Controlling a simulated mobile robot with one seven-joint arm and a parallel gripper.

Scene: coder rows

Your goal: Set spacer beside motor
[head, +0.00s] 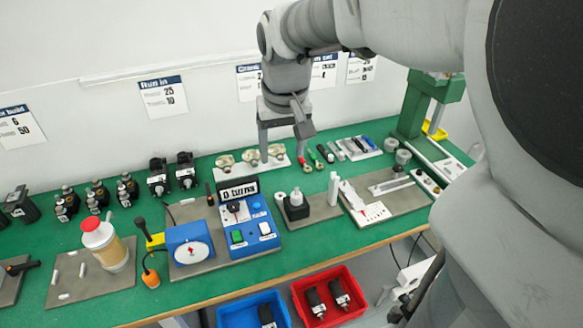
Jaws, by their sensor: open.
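My gripper (283,157) is open and points down near the back of the green bench, over the white tray of brass-coloured parts. Nothing shows between its fingers. A white upright post (333,188) stands to the right on the same mat. My gripper is above and behind these things, apart from them.
A blue control box (250,228) and a blue dial gauge (189,245) stand left of the mat. A white tray of brass parts (248,161) lies below my gripper. Red (345,318) and blue (230,316) bins sit below the bench's front edge. A green press (415,107) stands back right.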

